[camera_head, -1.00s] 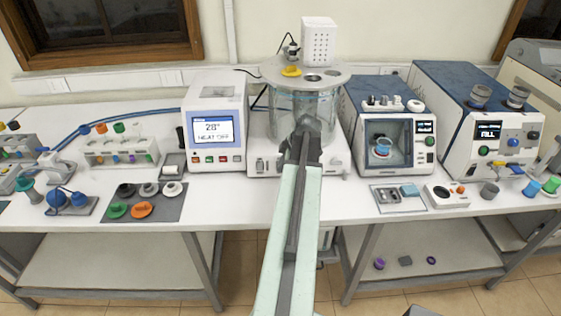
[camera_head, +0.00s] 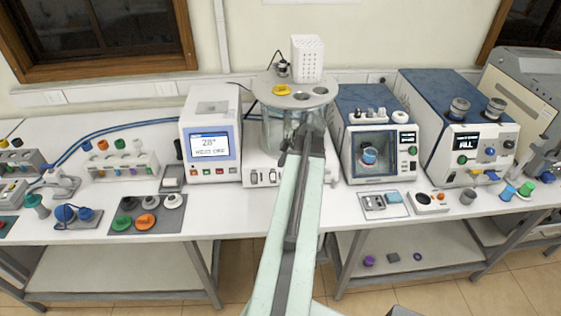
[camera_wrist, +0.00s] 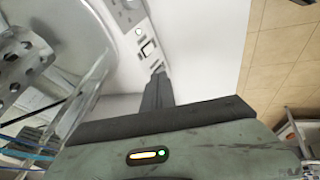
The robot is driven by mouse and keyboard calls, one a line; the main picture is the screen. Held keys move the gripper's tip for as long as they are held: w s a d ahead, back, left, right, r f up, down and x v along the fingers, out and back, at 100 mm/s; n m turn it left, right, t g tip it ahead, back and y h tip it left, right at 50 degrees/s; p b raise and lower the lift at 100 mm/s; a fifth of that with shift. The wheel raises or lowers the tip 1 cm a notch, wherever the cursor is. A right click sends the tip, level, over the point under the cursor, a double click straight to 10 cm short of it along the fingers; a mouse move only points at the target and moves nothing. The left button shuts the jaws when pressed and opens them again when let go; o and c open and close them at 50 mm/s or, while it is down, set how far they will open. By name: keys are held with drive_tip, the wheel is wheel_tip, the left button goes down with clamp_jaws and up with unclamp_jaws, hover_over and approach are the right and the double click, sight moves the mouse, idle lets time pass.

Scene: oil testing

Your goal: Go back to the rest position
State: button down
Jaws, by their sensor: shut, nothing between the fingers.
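My gripper (camera_head: 305,125) is at the far end of my pale green arm, in front of the glass bath vessel (camera_head: 274,133). My own arm hides part of the vessel. In the wrist view the gripper's dark fingers (camera_wrist: 157,92) are together and hold nothing. Below them in that view lie the white bench top and the bath's base with its switches (camera_wrist: 147,48). I cannot tell the exact gap between gripper and vessel.
A heating unit (camera_head: 211,143) with a lit screen stands left of the vessel. Two blue-topped instruments (camera_head: 375,100) and (camera_head: 455,90) stand to the right. A dark mat (camera_head: 120,222) with several knobs lies front left. Small parts lie front right. Floor shows in front.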

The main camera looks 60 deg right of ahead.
drive_tip(key=w+a+f+n+y+b, duration=0.1)
drive_tip(key=w+a+f+n+b, duration=0.1)
drive_tip(key=w+a, duration=0.5)
drive_tip(key=w+a+f+n+y+b, duration=0.15)
drive_tip(key=w+a, duration=0.35)
drive_tip(key=w, duration=0.5)
drive_tip(key=w+a+f+n+g+b, duration=0.1)
drive_tip(key=w+a+f+n, duration=0.1)
drive_tip(key=w+a, duration=0.5)
drive_tip(key=w+a+f+n+b, duration=0.15)
drive_tip(key=w+a, duration=0.25)
drive_tip(key=a, duration=0.7)
drive_tip(key=w+a+f+g+b, duration=0.2)
drive_tip(key=w+a, duration=0.1)
drive_tip(key=a, duration=1.1)
drive_tip(key=s+a+f+m+g+b, duration=0.1)
drive_tip(key=s+a+f+m, duration=0.1)
drive_tip(key=a+m, duration=0.4)
drive_tip(key=s+a+f+m+g+h+b, duration=0.1)
drive_tip(key=s+a+m, duration=0.2)
drive_tip(key=a+m, duration=0.3)
drive_tip(key=shift+s+a+f+g, duration=0.3)
drive_tip(key=shift+s+a+f, duration=0.1)
drive_tip(key=shift+a, duration=0.45)
